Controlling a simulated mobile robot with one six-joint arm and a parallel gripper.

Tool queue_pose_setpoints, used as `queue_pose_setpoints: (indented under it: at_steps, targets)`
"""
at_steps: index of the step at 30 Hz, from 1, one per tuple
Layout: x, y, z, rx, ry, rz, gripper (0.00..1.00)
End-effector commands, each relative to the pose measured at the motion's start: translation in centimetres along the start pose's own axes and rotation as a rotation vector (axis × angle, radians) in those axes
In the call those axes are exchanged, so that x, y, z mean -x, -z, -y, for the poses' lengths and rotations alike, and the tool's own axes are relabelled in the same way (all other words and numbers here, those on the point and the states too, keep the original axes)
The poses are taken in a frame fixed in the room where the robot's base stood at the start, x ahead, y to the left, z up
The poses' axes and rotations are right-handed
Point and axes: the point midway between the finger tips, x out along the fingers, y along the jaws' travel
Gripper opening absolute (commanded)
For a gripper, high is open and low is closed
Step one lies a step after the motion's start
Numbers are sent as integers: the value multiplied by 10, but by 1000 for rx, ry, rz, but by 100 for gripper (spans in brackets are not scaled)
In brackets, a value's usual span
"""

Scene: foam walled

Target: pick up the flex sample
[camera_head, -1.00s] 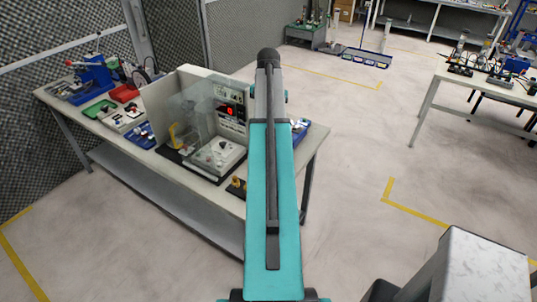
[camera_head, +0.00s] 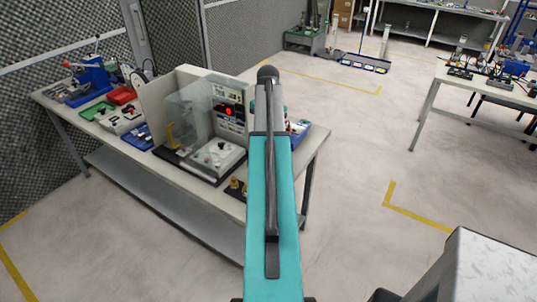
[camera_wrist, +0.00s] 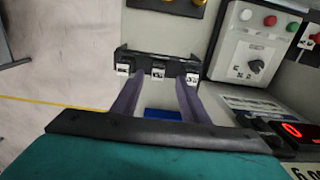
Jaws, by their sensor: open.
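My gripper (camera_wrist: 158,84) is open in the wrist view, with its two dark fingers apart and nothing seen held between them. Just beyond the fingertips is a black rack (camera_wrist: 140,57) with three white-faced tags along its near edge. A blue piece (camera_wrist: 163,115) shows lower down between the fingers. I cannot tell which thing, if any, is the flex sample. In the head view my arm hides the gripper and part of the bench behind it.
A control box (camera_wrist: 244,50) stands right of the rack in the wrist view. Brass-coloured parts (camera_head: 237,185) sit near the bench's front edge. Floor right of the bench is open.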

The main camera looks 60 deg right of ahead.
Motion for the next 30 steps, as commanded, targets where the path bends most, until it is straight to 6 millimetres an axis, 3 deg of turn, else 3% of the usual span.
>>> queue_pose_setpoints:
  at_steps: [8,21,30]
  targets:
    - [-10,0,-1,1,0,0,41]
    - [-47,0,-4,1,0,1,41]
    - [-52,0,-3,2,0,0,41]
